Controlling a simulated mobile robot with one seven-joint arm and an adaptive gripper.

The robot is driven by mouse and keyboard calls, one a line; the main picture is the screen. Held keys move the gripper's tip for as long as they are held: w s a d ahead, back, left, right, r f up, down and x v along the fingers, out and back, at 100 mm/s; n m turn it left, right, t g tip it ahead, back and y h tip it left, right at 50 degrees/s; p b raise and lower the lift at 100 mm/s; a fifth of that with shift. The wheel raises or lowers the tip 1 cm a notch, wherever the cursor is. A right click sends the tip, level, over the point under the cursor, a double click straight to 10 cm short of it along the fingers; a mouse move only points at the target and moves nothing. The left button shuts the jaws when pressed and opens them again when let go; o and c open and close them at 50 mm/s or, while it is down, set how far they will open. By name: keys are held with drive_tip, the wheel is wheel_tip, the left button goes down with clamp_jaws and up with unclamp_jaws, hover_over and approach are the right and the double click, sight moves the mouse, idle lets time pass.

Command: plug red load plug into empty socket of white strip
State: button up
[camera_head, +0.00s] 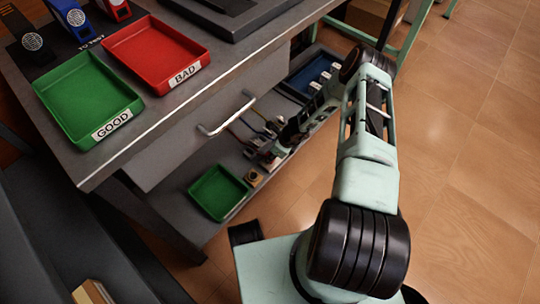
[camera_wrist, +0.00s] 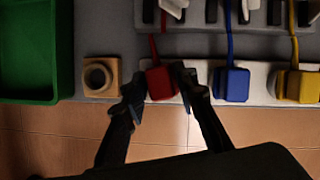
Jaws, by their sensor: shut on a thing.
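The red load plug (camera_wrist: 160,84) is between the fingers of my gripper (camera_wrist: 161,88) in the wrist view, and the gripper is shut on it. A red cord runs up from the plug. The white strip (camera_wrist: 261,78) lies behind it, with a blue plug (camera_wrist: 232,84) and a yellow plug (camera_wrist: 299,86) on it to the right. The red plug overlaps the strip's left part. The socket under it is hidden, and I cannot tell whether the plug is seated or above it. In the head view my gripper (camera_head: 272,155) is at the low shelf, small and partly hidden.
A wooden block with a round ring (camera_wrist: 101,77) sits left of my gripper, beside a green tray (camera_wrist: 50,60). A grey slotted unit (camera_wrist: 270,17) lies behind the strip. In the head view a drawer with a handle (camera_head: 226,115) and the tabletop overhang the shelf.

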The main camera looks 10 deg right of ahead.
drive_tip(key=shift+f, duration=0.15)
drive_tip(key=o, duration=1.7)
drive_tip(key=shift+r+p, duration=2.5)
drive_tip(key=shift+r, duration=1.05)
